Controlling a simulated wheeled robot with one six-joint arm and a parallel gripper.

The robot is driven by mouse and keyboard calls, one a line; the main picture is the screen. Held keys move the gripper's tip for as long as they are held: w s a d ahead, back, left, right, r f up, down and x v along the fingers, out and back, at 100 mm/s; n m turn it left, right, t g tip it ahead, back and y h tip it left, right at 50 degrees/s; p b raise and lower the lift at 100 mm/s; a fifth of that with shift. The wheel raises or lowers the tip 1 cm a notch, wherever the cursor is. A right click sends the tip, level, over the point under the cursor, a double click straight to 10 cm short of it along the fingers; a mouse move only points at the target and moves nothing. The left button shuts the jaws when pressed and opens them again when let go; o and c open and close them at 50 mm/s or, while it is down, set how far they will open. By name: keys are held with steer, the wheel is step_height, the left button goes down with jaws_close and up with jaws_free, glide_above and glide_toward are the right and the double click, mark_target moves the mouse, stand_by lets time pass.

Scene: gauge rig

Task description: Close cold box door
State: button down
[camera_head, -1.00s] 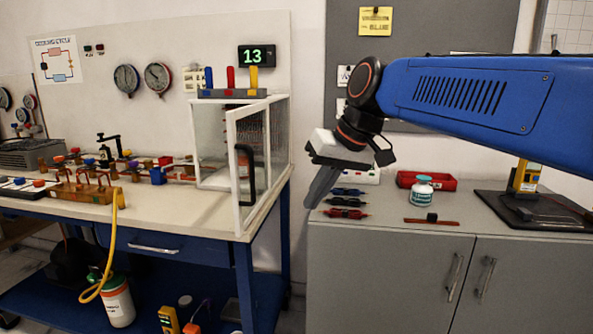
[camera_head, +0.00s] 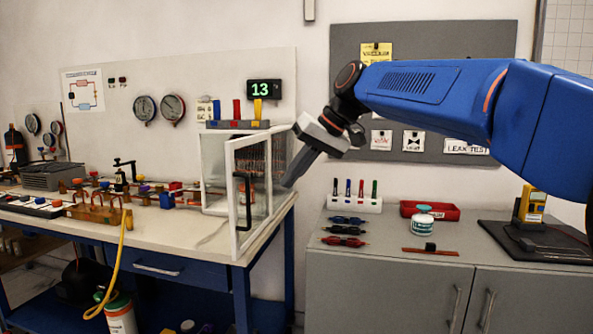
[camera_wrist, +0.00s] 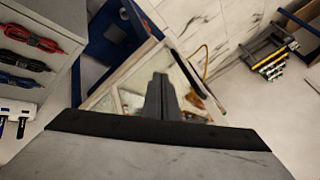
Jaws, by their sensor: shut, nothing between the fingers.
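The cold box (camera_head: 214,172) is a white-framed clear box on the right end of the workbench. Its door (camera_head: 236,205) stands swung open toward the front, with a dark vertical handle (camera_head: 245,200) on it. My gripper (camera_head: 290,184) is shut and empty, pointing down and left, just right of the door in the head view. Whether it touches the door I cannot tell. In the wrist view the shut fingers (camera_wrist: 160,95) lie in front of the white door frame (camera_wrist: 122,72), which shows tilted behind them.
The workbench (camera_head: 200,236) carries valves and pipework left of the box. A grey cabinet (camera_head: 390,290) stands to the right, with a marker holder (camera_head: 355,203), a red tray (camera_head: 428,210) and a white jar (camera_head: 423,222). A gap separates bench and cabinet.

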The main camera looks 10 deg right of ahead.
steer(key=a+f, duration=0.4)
steer(key=a, duration=0.3)
steer(key=shift+w+f, duration=0.2)
steer(key=shift+f, duration=0.05)
steer(key=shift+a, duration=0.1)
